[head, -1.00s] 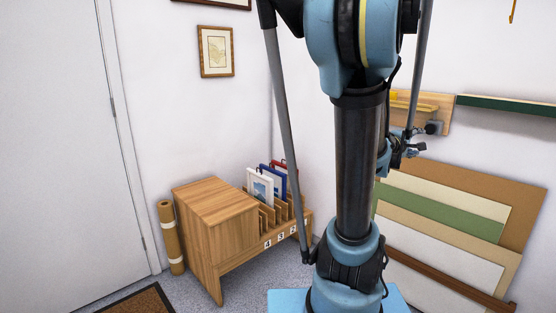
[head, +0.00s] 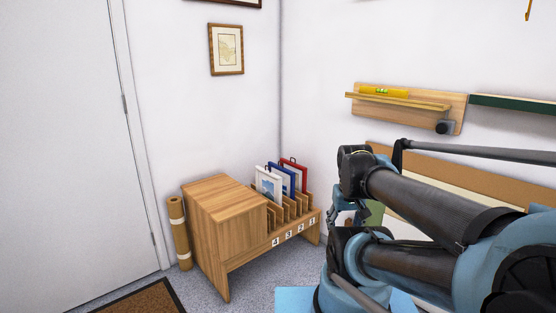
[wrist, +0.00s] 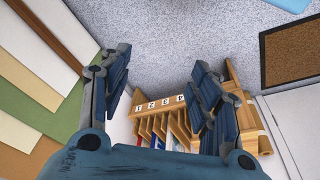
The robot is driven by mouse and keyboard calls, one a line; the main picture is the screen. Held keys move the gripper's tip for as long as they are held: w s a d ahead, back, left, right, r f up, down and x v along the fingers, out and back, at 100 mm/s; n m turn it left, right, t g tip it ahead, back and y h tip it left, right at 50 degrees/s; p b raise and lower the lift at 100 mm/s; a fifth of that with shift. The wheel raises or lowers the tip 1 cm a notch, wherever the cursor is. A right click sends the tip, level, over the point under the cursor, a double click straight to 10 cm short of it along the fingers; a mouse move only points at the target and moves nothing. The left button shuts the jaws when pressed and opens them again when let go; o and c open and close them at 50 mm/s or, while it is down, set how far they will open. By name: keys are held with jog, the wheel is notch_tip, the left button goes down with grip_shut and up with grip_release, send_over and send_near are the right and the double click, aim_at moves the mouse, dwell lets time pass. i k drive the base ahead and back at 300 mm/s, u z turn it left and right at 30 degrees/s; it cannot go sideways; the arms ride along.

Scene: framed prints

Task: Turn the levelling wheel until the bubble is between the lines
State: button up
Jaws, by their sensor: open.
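The yellow spirit level (head: 384,92) with a green vial lies on a narrow wooden ledge (head: 410,103) on a wall-mounted wooden board (head: 458,104). The bubble is too small to place against the lines. The dark levelling wheel (head: 443,127) sits at the lower right of the board, with nothing touching it. My gripper (wrist: 162,85) is open and empty in the wrist view. It points down toward the floor and the slotted rack, away from the wheel. In the head view my folded arm hides most of the gripper, below the board.
A wooden cabinet (head: 225,235) with a numbered rack (head: 297,229) holding framed prints stands in the corner. Several flat panels (wrist: 37,70) lean on the right wall below the board. A dark green-fronted shelf (head: 515,104) is right of the board. Grey floor (wrist: 165,32) is partly open.

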aim_at(442, 127)
jog(key=u, duration=1.05)
jog(key=k, duration=2)
jog(key=z, duration=0.5)
jog(key=i, duration=1)
jog(key=u, duration=0.05)
